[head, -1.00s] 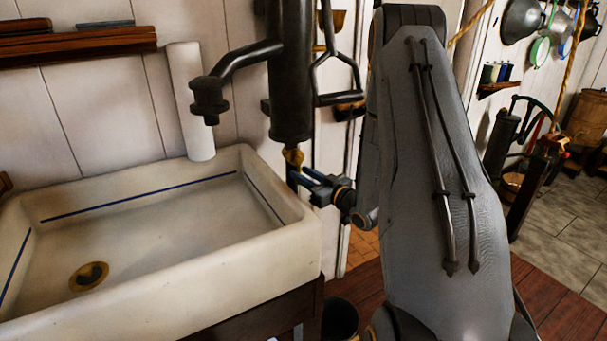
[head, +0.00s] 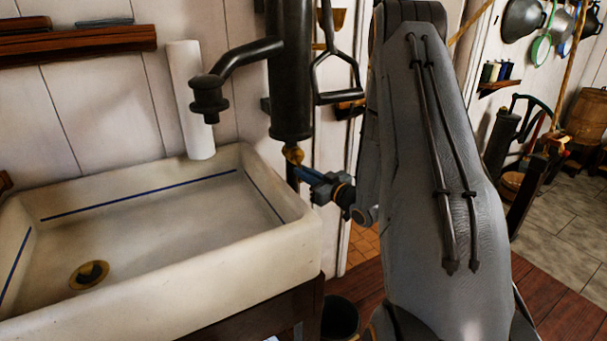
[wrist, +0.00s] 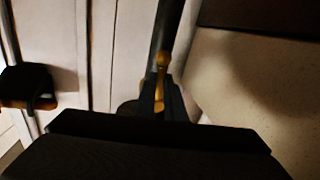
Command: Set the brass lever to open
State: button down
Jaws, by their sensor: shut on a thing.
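The brass lever (head: 293,154) sits at the lower end of a dark vertical pump body (head: 290,90), just beyond the sink's right back corner. In the wrist view the lever (wrist: 161,62) shows as a slim brass bar with a rounded knob, running down between my fingers. My gripper (head: 305,174) reaches in from the right, its fingers shut on the lever; the fingers also show in the wrist view (wrist: 160,103). The lever's lower part is partly hidden by the fingers. I see no open or closed marking.
A pale sink (head: 160,285) with a brass drain (head: 89,275) stands close on the left. The dark spout (head: 240,62) reaches over it. A dark handle (head: 337,80) hangs above my gripper. A dark bucket (head: 340,318) stands on the floor.

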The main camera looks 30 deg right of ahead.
jog(key=c, duration=1.8)
grip_release()
jog(key=shift+c, duration=0.2)
jog(key=b+v, duration=0.1)
jog(key=v, duration=0.6)
jog(key=shift+s, duration=0.4)
jog(key=shift+d, duration=0.1)
